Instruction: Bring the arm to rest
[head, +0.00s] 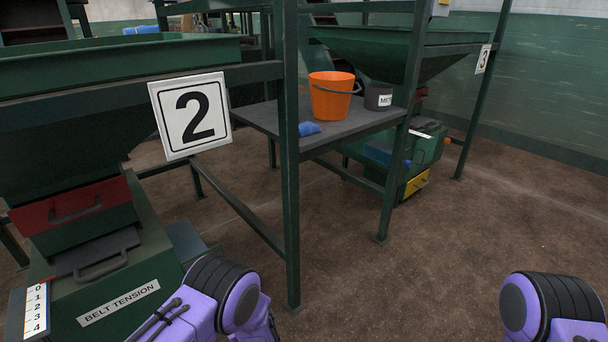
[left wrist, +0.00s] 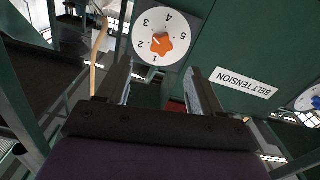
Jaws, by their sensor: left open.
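My left gripper (left wrist: 157,78) is open in the left wrist view, with nothing visible between its two fingers. Beyond the fingertips is a white numbered dial (left wrist: 178,22) with an orange knob (left wrist: 162,44), apart from the fingers as far as I can tell. A BELT TENSION label (left wrist: 233,83) is right of the fingers, upside down. In the head view the same label (head: 118,303) is on the green machine at lower left. My purple arm links show at the bottom left and bottom right there. Neither gripper shows in the head view, and my right gripper is hidden.
A green frame with a number 2 sign (head: 191,115) stands close on the left, its post (head: 290,200) near my left arm. A grey table (head: 340,133) holds an orange bucket (head: 331,98) and a dark pot (head: 378,97). The brown floor (head: 430,270) is open at centre right.

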